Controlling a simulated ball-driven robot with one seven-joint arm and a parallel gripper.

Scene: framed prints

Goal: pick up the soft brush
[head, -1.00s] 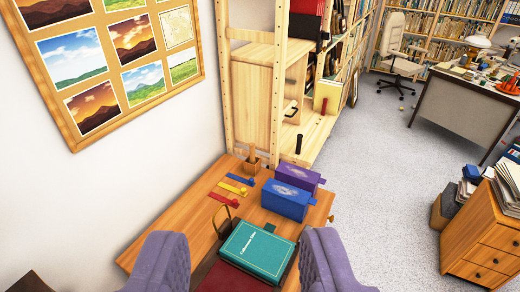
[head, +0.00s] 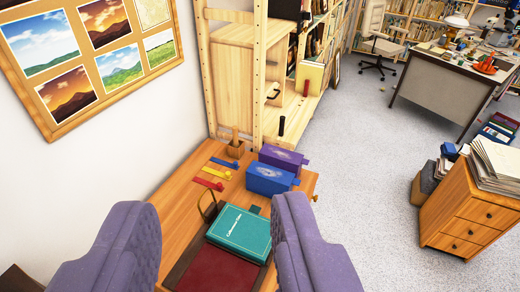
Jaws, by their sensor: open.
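I cannot single out the soft brush for certain. A small wooden piece with an upright handle (head: 235,146) stands at the far end of the wooden table, and it may be the brush. My gripper (head: 212,203) shows as two purple padded fingers at the bottom of the view. They are spread wide and empty, above the near part of the table. The wooden piece is beyond the fingertips, well apart from them.
The table (head: 180,205) holds a teal book (head: 240,232), a dark red pad (head: 218,272), blue and purple boxes (head: 270,178), and red, yellow and blue strips (head: 215,173). A wooden shelf (head: 232,85) stands behind. Open floor (head: 350,190) lies right; a framed print board (head: 95,60) hangs left.

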